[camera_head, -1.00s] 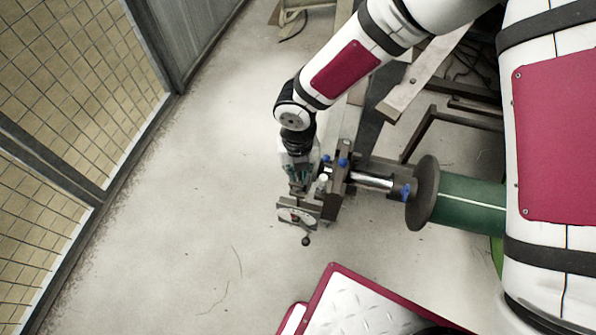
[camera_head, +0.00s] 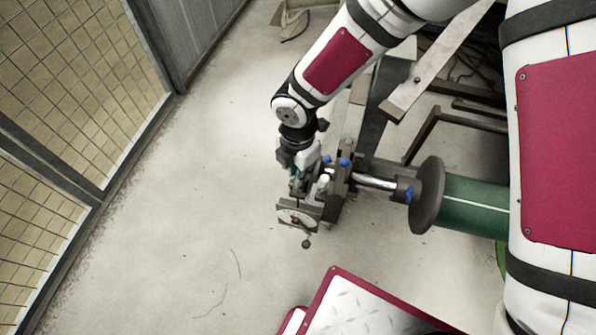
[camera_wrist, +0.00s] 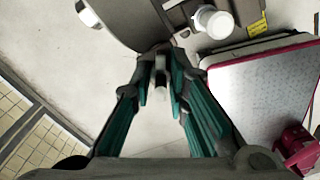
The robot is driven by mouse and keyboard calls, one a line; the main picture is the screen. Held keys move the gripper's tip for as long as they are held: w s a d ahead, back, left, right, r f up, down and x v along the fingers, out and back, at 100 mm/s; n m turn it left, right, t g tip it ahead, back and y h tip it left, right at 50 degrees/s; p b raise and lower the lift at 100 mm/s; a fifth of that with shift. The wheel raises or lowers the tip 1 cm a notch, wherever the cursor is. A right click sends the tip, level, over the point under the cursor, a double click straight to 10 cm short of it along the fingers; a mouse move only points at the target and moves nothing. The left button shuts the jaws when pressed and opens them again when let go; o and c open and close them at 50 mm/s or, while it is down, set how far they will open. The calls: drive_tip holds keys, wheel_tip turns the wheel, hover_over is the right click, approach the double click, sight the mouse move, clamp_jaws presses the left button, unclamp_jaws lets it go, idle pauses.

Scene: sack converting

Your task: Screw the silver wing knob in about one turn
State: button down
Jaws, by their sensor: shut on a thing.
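The silver wing knob (camera_wrist: 160,76) shows in the wrist view as a narrow grey piece between my fingertips. My gripper (camera_wrist: 160,88) is shut on it, with a teal-lined finger on either side. In the head view my gripper (camera_head: 297,186) points down at the dark metal bracket at the end of the roll stand. The knob itself is hidden there by my fingers and wrist. How far it is screwed in cannot be made out.
A white cap (camera_head: 323,182) stands close right of my fingers. A dial plate (camera_head: 297,217) with a ball-ended handle (camera_head: 306,244) sits just in front. Blue knobs (camera_head: 344,162), a steel shaft (camera_head: 375,181) and a green roll (camera_head: 470,205) lie rightward. Floor at left is clear.

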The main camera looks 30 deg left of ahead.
drive_tip(key=m+b, duration=0.1)
drive_tip(key=m, duration=0.4)
drive_tip(key=shift+m, duration=0.3)
drive_tip(key=m+b, duration=0.1)
drive_tip(key=m, duration=0.5)
drive_tip(key=shift+f+b, duration=0.1)
drive_tip(key=shift+b, duration=0.3)
drive_tip(key=m+b, duration=0.1)
drive_tip(key=m, duration=0.5)
drive_tip(key=shift+m, duration=0.3)
drive_tip(key=m, duration=0.5)
drive_tip(key=m+p, duration=0.2)
drive_tip(key=m, duration=0.5)
drive_tip(key=shift+p, duration=0.4)
drive_tip(key=m+p, duration=0.5)
drive_tip(key=m, duration=0.1)
drive_tip(key=shift+r, duration=0.2)
drive_tip(key=m+p, duration=0.4)
drive_tip(key=m, duration=0.1)
drive_tip(key=shift+m+p, duration=0.3)
drive_tip(key=m+p, duration=0.3)
drive_tip(key=m, duration=0.1)
drive_tip(key=shift+m, duration=0.4)
drive_tip(key=shift+w+f, duration=0.1)
